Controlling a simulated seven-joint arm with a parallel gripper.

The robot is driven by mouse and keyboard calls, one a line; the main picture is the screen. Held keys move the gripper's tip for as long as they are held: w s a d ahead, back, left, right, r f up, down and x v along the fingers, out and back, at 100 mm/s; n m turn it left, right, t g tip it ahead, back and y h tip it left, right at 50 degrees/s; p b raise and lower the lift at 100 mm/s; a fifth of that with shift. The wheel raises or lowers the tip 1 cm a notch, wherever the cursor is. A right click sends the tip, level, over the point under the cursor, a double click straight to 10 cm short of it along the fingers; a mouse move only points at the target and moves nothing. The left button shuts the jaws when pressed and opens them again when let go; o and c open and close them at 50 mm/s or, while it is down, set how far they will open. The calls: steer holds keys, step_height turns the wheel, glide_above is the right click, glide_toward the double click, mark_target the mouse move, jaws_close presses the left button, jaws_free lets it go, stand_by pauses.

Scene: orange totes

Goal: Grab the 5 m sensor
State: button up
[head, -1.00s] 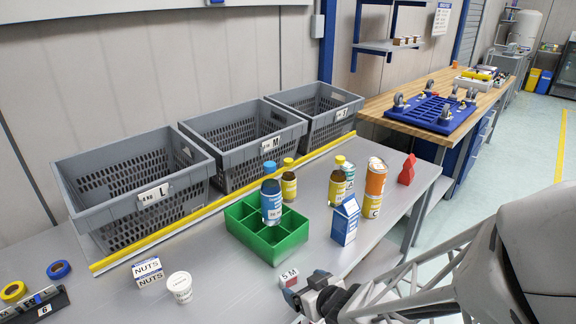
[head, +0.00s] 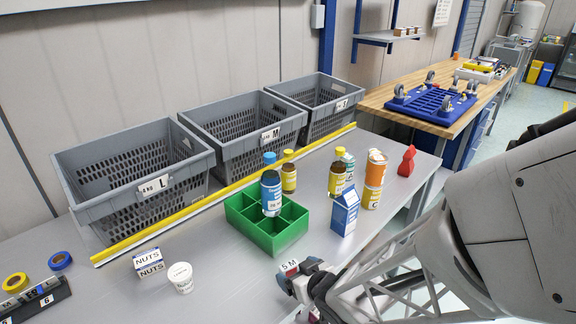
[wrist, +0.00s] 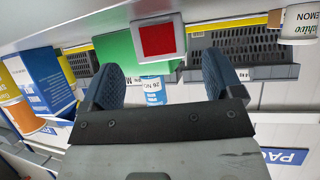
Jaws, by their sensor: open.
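The 5 m sensor (head: 290,267) is a small box with a white top marked "5 M". It sits near the table's front edge, its lower part hidden behind my gripper (head: 297,284). In the wrist view, the sensor (wrist: 158,38) shows a red square face in a white frame. My gripper (wrist: 163,78) is open, with its two dark blue padded fingers apart. The sensor appears ahead of the gap between the fingertips. I cannot tell whether either finger touches it.
A green divided crate (head: 249,235) holding a blue bottle (head: 271,195) stands behind the sensor. A blue-white carton (head: 344,213) stands to the right. A white tub (head: 181,277) and nuts box (head: 149,262) are left. Grey bins (head: 130,170) line the back.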

mark_target(287, 263)
steer(key=shift+x, duration=2.25)
steer(key=c, duration=1)
steer(key=shift+r, duration=0.25)
steer(key=shift+c, duration=0.2)
steer(key=shift+r, duration=1.55)
steer(key=s+d, duration=0.2)
steer(key=s, duration=0.5)
steer(key=s+d+r, duration=0.1)
steer(key=s+d, duration=0.2)
steer(key=s, duration=0.5)
steer(key=shift+r, duration=0.25)
steer(key=shift+d, duration=0.1)
